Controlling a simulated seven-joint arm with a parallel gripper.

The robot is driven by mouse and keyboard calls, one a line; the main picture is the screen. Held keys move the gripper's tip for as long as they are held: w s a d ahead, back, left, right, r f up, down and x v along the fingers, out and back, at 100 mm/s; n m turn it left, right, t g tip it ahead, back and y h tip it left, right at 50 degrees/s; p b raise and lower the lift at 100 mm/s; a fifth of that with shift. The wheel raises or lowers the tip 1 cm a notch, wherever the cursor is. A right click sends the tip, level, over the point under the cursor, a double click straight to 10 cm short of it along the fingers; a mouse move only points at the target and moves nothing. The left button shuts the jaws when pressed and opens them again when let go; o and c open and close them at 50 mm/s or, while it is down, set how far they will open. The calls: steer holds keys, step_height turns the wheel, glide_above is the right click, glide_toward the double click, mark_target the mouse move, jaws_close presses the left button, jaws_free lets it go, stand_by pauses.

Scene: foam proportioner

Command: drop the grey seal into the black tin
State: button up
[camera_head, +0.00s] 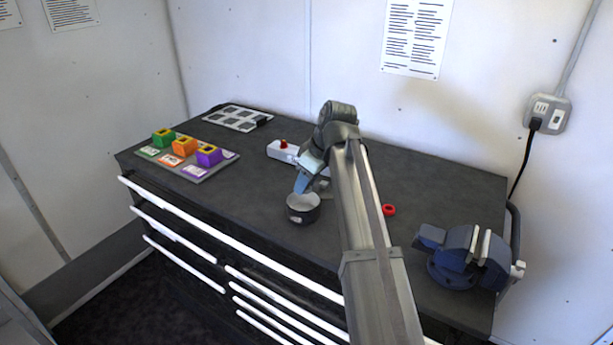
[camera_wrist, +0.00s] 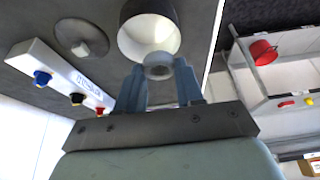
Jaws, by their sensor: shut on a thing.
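The black tin (camera_head: 303,209) stands open on the dark bench top, with a pale inside. In the wrist view the tin (camera_wrist: 131,12) shows its round mouth just beyond my fingertips. My gripper (camera_head: 301,186) is above the tin in the head view. In the wrist view its blue fingers (camera_wrist: 160,78) are shut on the grey seal (camera_wrist: 159,70), a small ring that overlaps the near edge of the tin's mouth in the picture. I cannot tell whether the seal is inside the rim or just above it. My gripper hides the seal in the head view.
A red ring (camera_head: 388,210) and a blue vise (camera_head: 461,258) are to the right. A board with coloured blocks (camera_head: 190,168) is left.

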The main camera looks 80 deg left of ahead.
mark_target(310, 188)
steer(key=shift+f, duration=2.15)
steer(key=o, duration=1.1)
steer(key=v, duration=1.4)
steer(key=shift+f, duration=0.1)
steer(key=shift+w, duration=0.1)
